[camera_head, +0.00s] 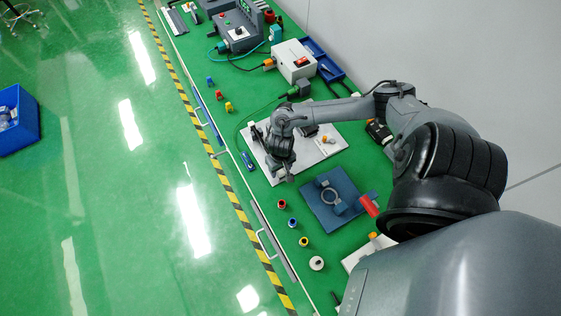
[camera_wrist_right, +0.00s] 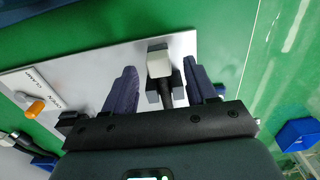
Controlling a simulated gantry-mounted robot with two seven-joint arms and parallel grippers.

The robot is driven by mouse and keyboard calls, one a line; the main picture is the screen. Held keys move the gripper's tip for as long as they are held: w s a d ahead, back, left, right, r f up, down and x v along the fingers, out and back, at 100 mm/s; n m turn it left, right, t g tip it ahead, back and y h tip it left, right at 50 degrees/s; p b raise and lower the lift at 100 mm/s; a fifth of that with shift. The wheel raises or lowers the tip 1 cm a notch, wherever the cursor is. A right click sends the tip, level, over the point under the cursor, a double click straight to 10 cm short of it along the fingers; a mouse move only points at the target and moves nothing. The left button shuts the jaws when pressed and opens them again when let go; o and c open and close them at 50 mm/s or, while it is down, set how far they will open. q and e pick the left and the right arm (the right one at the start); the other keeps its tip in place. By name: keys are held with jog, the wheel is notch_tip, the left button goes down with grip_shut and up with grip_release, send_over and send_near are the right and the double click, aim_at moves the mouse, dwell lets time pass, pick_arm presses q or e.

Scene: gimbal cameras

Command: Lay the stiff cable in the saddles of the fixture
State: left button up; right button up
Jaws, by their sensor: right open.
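The fixture's pale plate (camera_head: 327,156) lies on the green bench under my right arm. In the right wrist view the plate (camera_wrist_right: 95,62) carries a dark forked saddle (camera_wrist_right: 153,97). A dark, straight piece of the cable (camera_wrist_right: 167,91) with a white end block (camera_wrist_right: 159,63) sits at this saddle; how deep it sits, I cannot tell. My right gripper (camera_head: 281,175) is over the plate's near left part. In its wrist view the open fingers (camera_wrist_right: 160,85) stand on either side of the cable piece, apart from it. The rest of the cable is hidden. My left gripper is not in view.
A blue mat (camera_head: 322,212) with a grey ring lies nearer. A white box (camera_head: 293,61) and blue tray (camera_head: 322,58) are farther back. Small coloured parts line the bench's left edge.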

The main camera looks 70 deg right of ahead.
notch_tip(320, 180, up, 11)
jog(key=p, duration=0.3)
jog(key=shift+f, duration=0.1)
dwell(0.4)
